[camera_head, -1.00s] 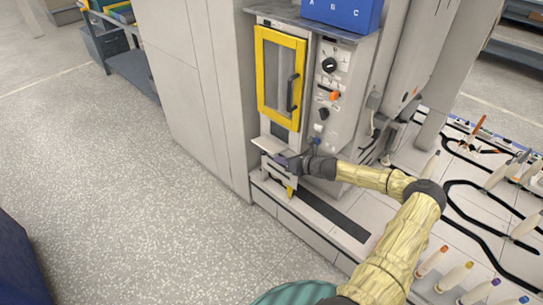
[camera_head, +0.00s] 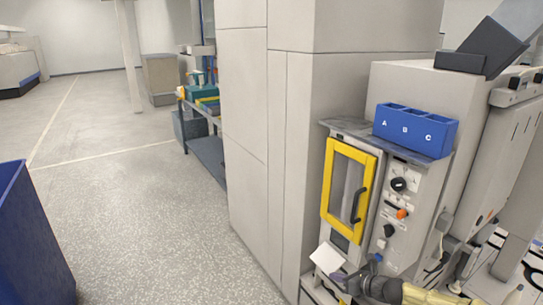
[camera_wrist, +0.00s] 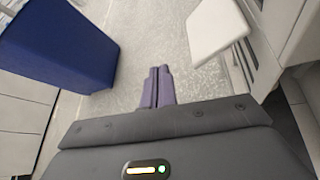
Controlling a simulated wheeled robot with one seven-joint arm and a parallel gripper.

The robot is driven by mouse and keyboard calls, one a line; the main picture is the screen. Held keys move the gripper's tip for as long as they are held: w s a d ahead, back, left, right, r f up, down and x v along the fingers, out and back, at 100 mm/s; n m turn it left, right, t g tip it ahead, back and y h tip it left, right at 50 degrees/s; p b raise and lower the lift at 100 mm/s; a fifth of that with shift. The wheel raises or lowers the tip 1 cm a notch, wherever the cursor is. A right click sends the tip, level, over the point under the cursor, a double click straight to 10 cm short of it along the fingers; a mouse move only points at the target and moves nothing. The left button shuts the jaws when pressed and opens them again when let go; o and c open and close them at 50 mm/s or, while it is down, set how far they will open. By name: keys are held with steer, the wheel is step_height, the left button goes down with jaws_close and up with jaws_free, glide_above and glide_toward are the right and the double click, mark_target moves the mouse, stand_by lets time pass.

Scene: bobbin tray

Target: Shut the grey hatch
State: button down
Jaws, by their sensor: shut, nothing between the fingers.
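The grey hatch (camera_head: 326,257) appears to be the pale flap standing out from the front of the machine, below the yellow-framed door (camera_head: 328,190). It is open. The flap also shows in the wrist view (camera_wrist: 213,30), at the upper right. My gripper (camera_head: 338,276) is just below and right of the flap in the head view. In the wrist view my purple fingers (camera_wrist: 158,86) are together and empty, to the left of the flap and apart from it in the picture. The hatch's opening is hard to make out.
A control panel with knobs (camera_head: 399,184) is right of the yellow door. A blue bin marked A, B, C (camera_head: 415,130) sits on top. A dark blue container (camera_head: 30,240) stands at the left, also in the wrist view (camera_wrist: 60,40). Speckled floor between is clear.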

steer(key=s+a+r+n+g+h, duration=0.25)
steer(key=s+a+n+g, duration=0.55)
steer(key=s+a+n, duration=0.55)
steer(key=s+d+r+n+h, duration=0.1)
steer(key=s+r+n+h, duration=0.25)
steer(key=n, duration=0.45)
steer(key=s+d+r+n+h, duration=0.1)
steer(key=s+r+n+h, duration=0.2)
steer(key=s+r+n, duration=0.85)
step_height(320, 180, up, 21)
steer(key=s+m+p, duration=0.1)
steer(key=p, duration=1.8)
steer(key=shift+d+m+t, duration=0.2)
steer(key=shift+m+t, duration=0.1)
steer(key=shift+t, duration=0.1)
steer(key=shift+s, duration=0.1)
